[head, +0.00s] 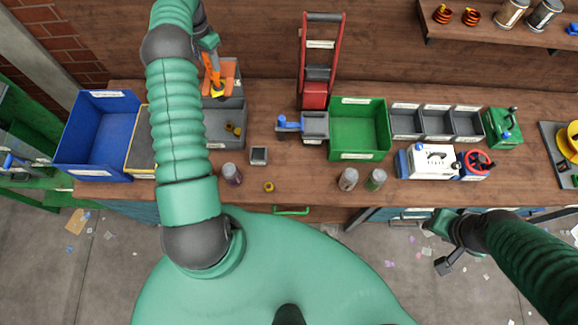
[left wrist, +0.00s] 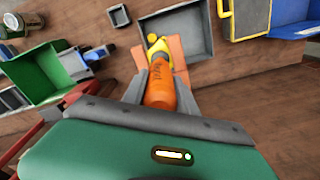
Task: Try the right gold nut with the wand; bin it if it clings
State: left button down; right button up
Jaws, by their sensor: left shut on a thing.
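My left gripper (head: 210,42) is shut on the orange handle of the wand (head: 212,66), at the back of the bench. The wand also shows in the left wrist view (left wrist: 160,88), between the fingers, with a yellow part at its far end. It stands at an orange holder (head: 232,72); I cannot tell whether it is clear of it. A gold nut (head: 268,186) lies alone on the bench near the front edge. Small gold-brown pieces (head: 233,129) lie in the grey tray (head: 213,138). My right gripper (head: 445,258) hangs before the bench, its jaws unclear.
A blue bin (head: 74,140) stands left and a green bin (head: 359,155) right of centre. A small dark square dish (head: 259,148) and a jar (head: 231,174) stand near the nut. A red hand truck (head: 315,95) is at the back.

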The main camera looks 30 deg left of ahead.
pick_arm(q)
jog(key=shift+f+b, duration=1)
jog(key=shift+f, duration=0.45)
jog(key=shift+s+d, duration=2.75)
jog(key=shift+s, duration=1.75)
notch_tip(320, 180, up, 5)
jog(key=p, duration=0.3)
